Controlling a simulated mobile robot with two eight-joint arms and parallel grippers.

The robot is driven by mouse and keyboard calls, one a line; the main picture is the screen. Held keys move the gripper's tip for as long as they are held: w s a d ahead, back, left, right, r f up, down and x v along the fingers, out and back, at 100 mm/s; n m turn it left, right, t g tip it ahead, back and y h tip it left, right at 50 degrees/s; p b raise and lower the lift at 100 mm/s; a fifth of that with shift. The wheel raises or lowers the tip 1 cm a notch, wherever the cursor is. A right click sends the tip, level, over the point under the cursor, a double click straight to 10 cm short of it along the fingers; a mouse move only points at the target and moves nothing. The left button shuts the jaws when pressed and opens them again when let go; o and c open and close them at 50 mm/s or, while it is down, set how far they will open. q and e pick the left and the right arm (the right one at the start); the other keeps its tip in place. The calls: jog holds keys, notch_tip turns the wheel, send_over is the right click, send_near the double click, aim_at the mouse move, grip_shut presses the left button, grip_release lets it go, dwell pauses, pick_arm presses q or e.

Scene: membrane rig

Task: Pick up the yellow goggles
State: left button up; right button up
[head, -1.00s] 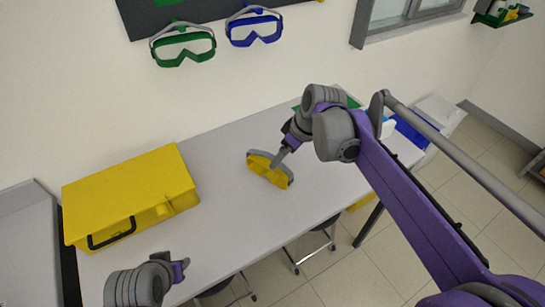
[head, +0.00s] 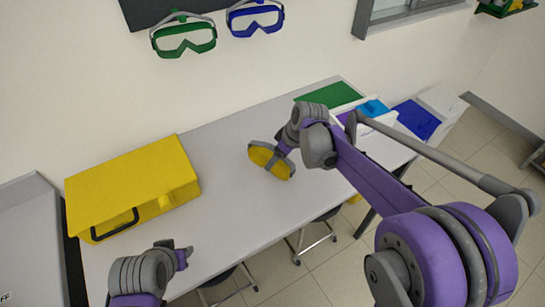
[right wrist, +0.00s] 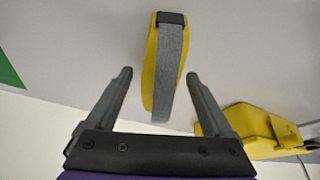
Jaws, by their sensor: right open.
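The yellow goggles (head: 284,171) lie on the grey table, partly hidden by my right gripper (head: 281,150). In the right wrist view the goggles (right wrist: 151,65) show a yellow rim, a grey strap and a black buckle at the far end. The strap runs towards the palm between the two fingers of my right gripper (right wrist: 158,78). The fingers are wide apart and appear clear of the strap on both sides. My left gripper (head: 183,257) is over the table's front left part, away from the goggles; its jaw opening is not clear.
A yellow case (head: 130,180) with a black handle stands at the table's left. A green panel (head: 328,95) and blue-and-white items (head: 372,108) lie at the right end. Green goggles (head: 184,50) and blue goggles (head: 256,32) hang on the wall.

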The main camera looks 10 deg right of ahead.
jog(key=shift+w+a+f, duration=0.1)
jog(key=shift+a+f, duration=0.05)
jog(key=shift+f, duration=0.15)
grip_shut()
pick_arm(q)
jog(key=shift+w+r, duration=0.15)
jog(key=shift+r, duration=0.25)
pick_arm(e)
notch_tip(320, 180, up, 9)
jog(key=shift+r, duration=0.2)
pick_arm(q)
jog(key=shift+t, duration=0.3)
jog(key=r+p, duration=0.1)
jog(key=w+r+p, duration=0.2)
jog(key=shift+r, duration=0.4)
pick_arm(e)
notch_tip(320, 180, up, 9)
pick_arm(q)
jog(key=shift+w, duration=0.1)
pick_arm(e)
jog(key=shift+r, duration=0.1)
